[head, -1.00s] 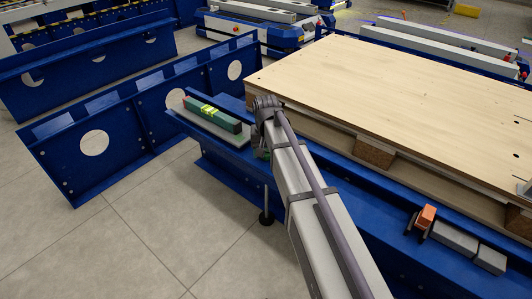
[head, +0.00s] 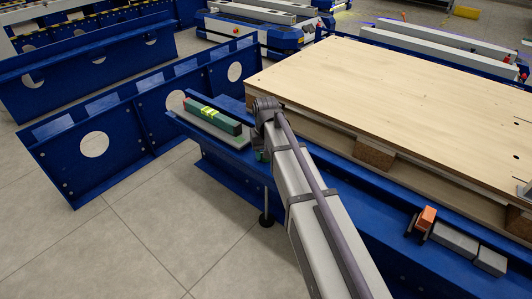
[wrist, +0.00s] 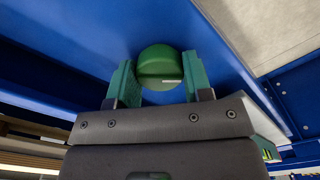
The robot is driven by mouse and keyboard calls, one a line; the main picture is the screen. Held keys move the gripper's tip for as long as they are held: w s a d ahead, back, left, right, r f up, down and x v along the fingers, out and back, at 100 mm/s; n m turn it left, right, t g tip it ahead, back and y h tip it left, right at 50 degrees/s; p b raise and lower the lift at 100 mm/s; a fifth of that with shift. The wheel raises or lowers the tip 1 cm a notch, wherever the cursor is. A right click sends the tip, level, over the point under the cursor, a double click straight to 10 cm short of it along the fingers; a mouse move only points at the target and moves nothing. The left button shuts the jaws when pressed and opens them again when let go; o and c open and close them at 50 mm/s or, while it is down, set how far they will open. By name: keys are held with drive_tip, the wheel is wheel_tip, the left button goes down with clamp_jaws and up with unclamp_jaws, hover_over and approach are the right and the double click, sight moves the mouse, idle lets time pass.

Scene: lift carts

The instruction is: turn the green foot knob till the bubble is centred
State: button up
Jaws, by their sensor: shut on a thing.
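The green foot knob (wrist: 157,60) is round, with a short white mark on its near side. It sits between the two green fingers of my gripper (wrist: 158,78), which is shut on it. In the head view my arm hides most of the gripper and the knob. A dark green spirit level (head: 230,126) with a bright yellow-green vial (head: 210,112) lies on a grey plate (head: 208,129) at the end of the blue frame (head: 213,152). The bubble is too small to make out.
A wooden board (head: 400,100) covers the frame to the right of my arm. An orange block (head: 426,217) and grey blocks (head: 456,240) lie on the blue rail at the right. A support foot (head: 266,219) stands on the tiles. Open floor (head: 150,235) lies at the left.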

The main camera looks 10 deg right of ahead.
drive_tip(key=n, duration=0.5)
drive_tip(key=shift+n, duration=0.4)
idle(0.3)
drive_tip(key=o, duration=0.9)
drive_tip(key=shift+r, duration=0.1)
wheel_tip(320, 180, up, 11)
drive_tip(key=p, duration=1.1)
drive_tip(key=shift+f, duration=0.2)
